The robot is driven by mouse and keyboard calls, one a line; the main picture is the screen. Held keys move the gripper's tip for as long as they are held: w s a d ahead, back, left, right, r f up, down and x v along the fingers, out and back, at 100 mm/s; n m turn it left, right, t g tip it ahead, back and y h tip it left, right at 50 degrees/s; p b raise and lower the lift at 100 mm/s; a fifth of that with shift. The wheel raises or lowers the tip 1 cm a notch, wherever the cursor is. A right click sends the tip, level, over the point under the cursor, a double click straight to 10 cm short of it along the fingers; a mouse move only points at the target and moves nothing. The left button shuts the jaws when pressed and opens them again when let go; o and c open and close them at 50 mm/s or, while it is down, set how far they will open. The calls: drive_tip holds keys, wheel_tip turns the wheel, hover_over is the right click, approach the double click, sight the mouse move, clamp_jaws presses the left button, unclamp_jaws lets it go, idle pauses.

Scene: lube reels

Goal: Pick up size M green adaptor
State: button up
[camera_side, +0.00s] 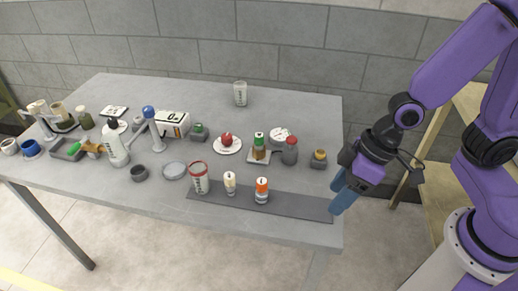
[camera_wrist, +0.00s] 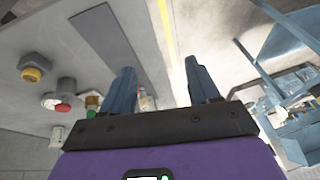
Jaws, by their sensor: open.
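My gripper (camera_side: 342,194) is open and empty past the table's right edge, near the end of the dark strip. Its two blue fingers stand apart in the wrist view (camera_wrist: 160,76). Three green items show in the side view: a small green piece (camera_side: 198,129) on a grey block at the middle back, a green-topped item (camera_side: 259,140) on a pale square base, and a green piece (camera_side: 74,149) in a dark tray at far left. I cannot read any size mark, so which is the M adaptor is unclear. My gripper is far from all of them.
The table's back right is clear.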

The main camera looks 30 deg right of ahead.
drive_tip(key=w+a+f+m+t, duration=0.4)
drive_tip(key=w+f+m+t, duration=0.1)
drive_tip(key=w, duration=0.5)
drive_tip(key=m+t+h, duration=0.3)
drive_tip(key=t+h, duration=0.1)
drive_tip(key=t, duration=0.3)
approach(259, 142)
drive_tip(key=x, duration=0.7)
drive_tip(key=shift+w, duration=0.2)
drive_tip(key=shift+d+x, duration=0.2)
drive_tip(key=shift+x, duration=1.25)
drive_tip(key=shift+d+x, duration=0.2)
drive_tip(key=shift+x, duration=1.25)
drive_tip(key=shift+f, duration=0.1)
clamp_jaws()
